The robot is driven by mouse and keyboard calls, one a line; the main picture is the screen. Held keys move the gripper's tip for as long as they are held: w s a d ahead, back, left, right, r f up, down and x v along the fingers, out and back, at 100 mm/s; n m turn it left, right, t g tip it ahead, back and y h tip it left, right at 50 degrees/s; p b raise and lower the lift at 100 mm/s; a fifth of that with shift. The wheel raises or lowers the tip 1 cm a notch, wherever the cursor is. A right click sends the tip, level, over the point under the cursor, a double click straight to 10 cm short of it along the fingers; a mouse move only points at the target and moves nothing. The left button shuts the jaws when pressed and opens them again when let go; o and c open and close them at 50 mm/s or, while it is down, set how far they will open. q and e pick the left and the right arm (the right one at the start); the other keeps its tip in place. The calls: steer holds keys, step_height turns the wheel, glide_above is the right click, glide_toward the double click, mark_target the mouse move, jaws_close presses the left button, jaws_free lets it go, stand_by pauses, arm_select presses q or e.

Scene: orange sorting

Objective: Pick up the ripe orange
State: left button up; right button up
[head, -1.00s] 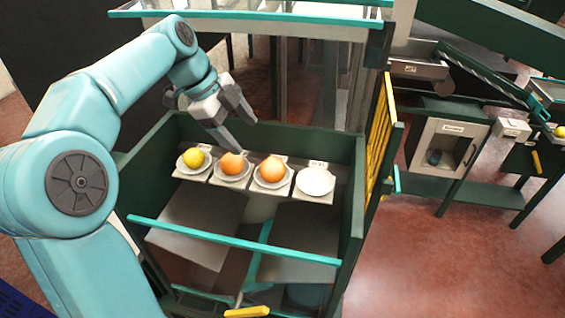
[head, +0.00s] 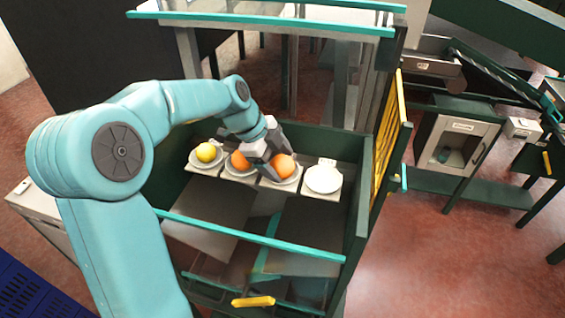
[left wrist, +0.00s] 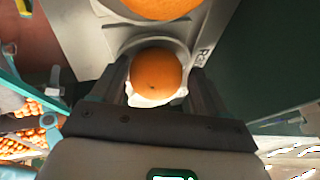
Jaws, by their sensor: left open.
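Several fruits sit on a row of white dishes in the head view. A yellow one (head: 206,152) is at the left. Another orange fruit (head: 285,167) is third. My left gripper (head: 270,163) is open, low over the row at the third dish. In the left wrist view, an orange fruit (left wrist: 156,72) lies between my open fingers, on its white dish, with a gap beside it. Another orange fruit (left wrist: 163,6) is cut off by the top edge. My right gripper is not in view.
An empty white dish (head: 323,180) is at the right end of the row. Dark green bin walls (head: 351,205) surround the row, with a teal bar (head: 250,239) across the front. A yellow lattice (head: 388,125) stands on the right.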

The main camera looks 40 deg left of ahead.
mark_target(278, 160)
arm_select(q)
steer(key=shift+s+d+r, duration=0.25)
steer(key=shift+s+d, duration=0.05)
steer(key=shift+s, duration=0.1)
steer(key=shift+c, duration=0.4)
steer(key=c, duration=0.6)
steer(key=shift+w+a+f, duration=0.1)
steer(key=shift+w+f, duration=0.1)
steer(key=shift+c, duration=1)
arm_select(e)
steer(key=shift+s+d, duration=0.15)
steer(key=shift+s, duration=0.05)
arm_select(q)
steer(key=shift+s, duration=0.1)
steer(key=shift+r+b, duration=0.2)
steer(key=shift+b, duration=0.45)
step_height(278, 160, up, 6)
steer(key=shift+r+b, duration=0.15)
steer(key=shift+b, duration=0.25)
steer(key=s+d+b, duration=0.3)
steer(key=s+d, duration=0.1)
steer(key=s, duration=0.4)
steer(key=s+d+b, duration=0.3)
steer(key=s+d, duration=0.2)
steer(key=s, duration=0.4)
steer(key=shift+d+r+b, duration=0.2)
steer(key=shift+d+b, duration=0.05)
steer(key=shift+b, duration=0.15)
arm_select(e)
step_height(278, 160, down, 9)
